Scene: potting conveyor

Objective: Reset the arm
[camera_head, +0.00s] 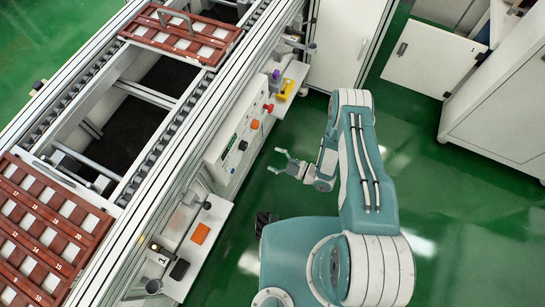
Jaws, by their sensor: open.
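My arm reaches up from the bottom of the view and bends left. My gripper (279,161) is open, with its two fingers apart and nothing between them. It hangs in free space over the green floor, to the right of the conveyor's control panel (235,146) and apart from it.
The conveyor (150,155) runs diagonally on the left, with red-brown numbered trays (22,238) at its near end and another tray (187,33) farther up. Side shelves hold an orange block (201,233) and a yellow item (287,89). White cabinets (510,100) stand right; green floor between is clear.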

